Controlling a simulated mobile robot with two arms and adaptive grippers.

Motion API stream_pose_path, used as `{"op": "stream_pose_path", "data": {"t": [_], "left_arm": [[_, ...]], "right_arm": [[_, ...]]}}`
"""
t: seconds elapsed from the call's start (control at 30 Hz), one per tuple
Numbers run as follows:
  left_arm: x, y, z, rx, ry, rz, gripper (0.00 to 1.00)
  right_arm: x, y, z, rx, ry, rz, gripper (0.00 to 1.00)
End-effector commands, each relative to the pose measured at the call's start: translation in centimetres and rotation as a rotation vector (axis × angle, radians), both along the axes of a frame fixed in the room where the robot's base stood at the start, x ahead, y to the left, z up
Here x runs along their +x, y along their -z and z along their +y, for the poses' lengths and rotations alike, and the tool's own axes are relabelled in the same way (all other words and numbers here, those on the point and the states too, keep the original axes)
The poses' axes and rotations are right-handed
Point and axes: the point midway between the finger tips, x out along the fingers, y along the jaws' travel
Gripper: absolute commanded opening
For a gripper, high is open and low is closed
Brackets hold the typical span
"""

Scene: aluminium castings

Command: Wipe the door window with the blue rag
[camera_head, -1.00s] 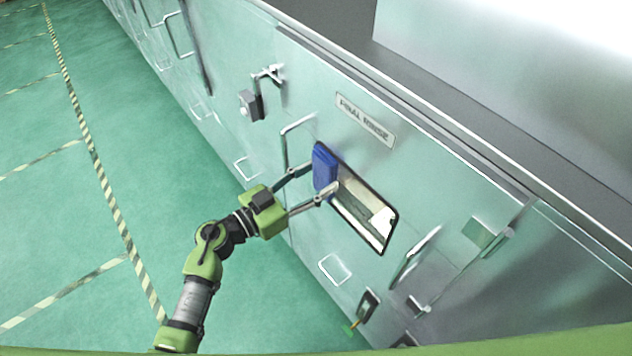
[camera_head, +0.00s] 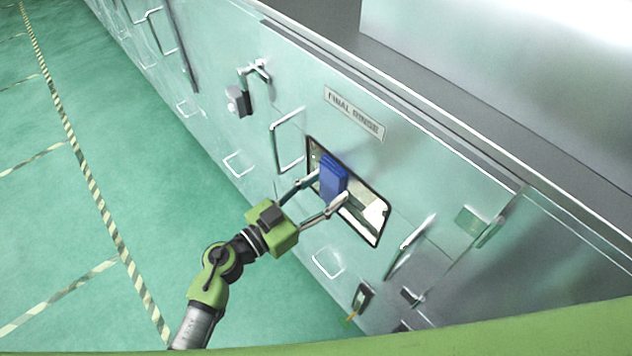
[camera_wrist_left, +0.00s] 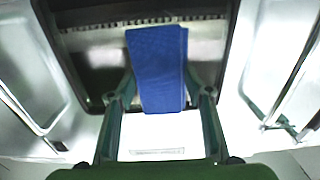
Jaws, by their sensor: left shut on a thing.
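The blue rag (camera_head: 333,176) is a folded pad held between the fingers of my left gripper (camera_head: 325,198), which is shut on it. The rag lies in front of the door window (camera_head: 368,212), a dark-framed glass pane, covering part of its left half. In the left wrist view the rag (camera_wrist_left: 157,70) stands between the two fingers, with the window (camera_wrist_left: 95,70) behind it. The rag looks close against the glass; whether it touches cannot be told for sure. My right gripper is not in view.
The window is in a metal panel below a "FINAL RINSE" label (camera_head: 354,112). A bar handle (camera_head: 275,142) stands out left of the window and another handle (camera_head: 411,245) to its right. A latch (camera_head: 240,98) sits at upper left. The green floor (camera_head: 120,180) at left is clear.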

Motion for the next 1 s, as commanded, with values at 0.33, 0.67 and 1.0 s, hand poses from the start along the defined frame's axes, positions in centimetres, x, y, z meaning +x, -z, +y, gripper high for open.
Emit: {"op": "stream_pose_path", "data": {"t": [0.33,0.67,1.0], "left_arm": [[-1.5,0.0,-1.1,-0.001,0.006,0.000,0.29],[-3.4,0.0,-2.3,-0.002,0.004,0.001,0.29],[-5.1,0.0,-3.5,-0.002,0.005,0.001,0.29]], "right_arm": [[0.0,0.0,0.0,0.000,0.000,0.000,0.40],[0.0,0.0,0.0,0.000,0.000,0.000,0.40],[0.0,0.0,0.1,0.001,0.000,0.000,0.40]]}}
